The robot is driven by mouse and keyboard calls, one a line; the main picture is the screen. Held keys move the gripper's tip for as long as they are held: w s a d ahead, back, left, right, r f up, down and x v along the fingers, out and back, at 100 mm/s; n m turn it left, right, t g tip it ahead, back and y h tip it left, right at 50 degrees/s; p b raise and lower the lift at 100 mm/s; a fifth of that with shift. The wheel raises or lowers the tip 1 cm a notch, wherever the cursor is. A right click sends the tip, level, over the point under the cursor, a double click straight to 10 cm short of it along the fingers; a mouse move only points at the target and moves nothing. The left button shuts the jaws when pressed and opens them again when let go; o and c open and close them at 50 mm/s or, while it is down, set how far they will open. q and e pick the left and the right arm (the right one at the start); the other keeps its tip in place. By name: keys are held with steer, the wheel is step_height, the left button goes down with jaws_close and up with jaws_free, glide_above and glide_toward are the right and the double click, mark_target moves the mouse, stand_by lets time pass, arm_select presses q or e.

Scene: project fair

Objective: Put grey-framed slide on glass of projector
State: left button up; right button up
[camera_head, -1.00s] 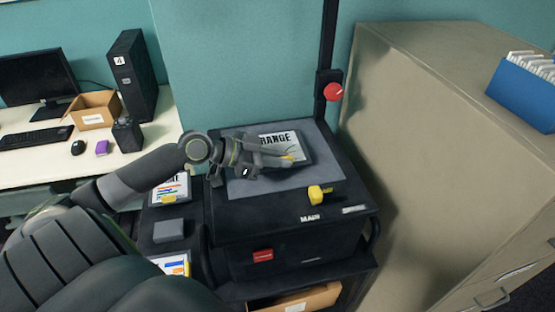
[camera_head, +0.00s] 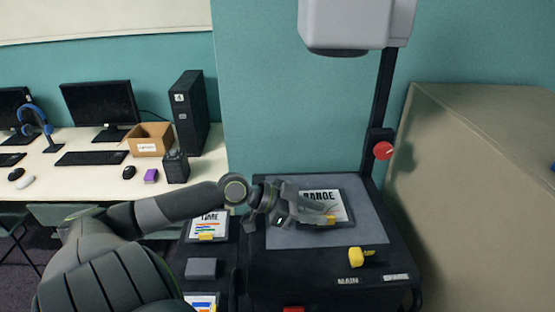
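The overhead projector (camera_head: 282,284) is a black box with a grey glass stage (camera_head: 284,235) on top. A dark-grey-framed slide (camera_head: 326,198) with a white face, partly covered bold lettering and a yellow tab is over the middle of the glass. It looks flat on or just above the glass; I cannot tell which. My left gripper (camera_head: 328,213) reaches in from the left, its fingers over the slide's near edge by the yellow tab. Whether they are closed on the tab is unclear. My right gripper is not in view.
A yellow knob (camera_head: 356,257) sits at the projector's front. A black post with a red knob (camera_head: 383,150) carries the projector head (camera_head: 357,24). Other slides (camera_head: 208,225) lie left of the projector. A beige cabinet (camera_head: 480,200) stands right, a computer desk (camera_head: 70,180) left.

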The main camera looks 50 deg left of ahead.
arm_select(q)
steer(key=v, duration=0.3)
steer(key=shift+s+r, duration=0.25)
steer(key=shift+s+a+r+p, duration=0.1)
steer(key=shift+a+r+p, duration=0.15)
steer(key=shift+p, duration=0.3)
steer(key=shift+p+v, duration=0.9)
steer(key=p+v, duration=0.3)
steer(key=p, duration=0.1)
steer(key=shift+d+r, duration=0.1)
steer(key=shift+r, duration=0.05)
steer(key=shift+p+v, duration=0.85)
steer(key=shift+p, duration=0.5)
steer(key=shift+s, duration=0.1)
steer(key=shift+f, duration=0.25)
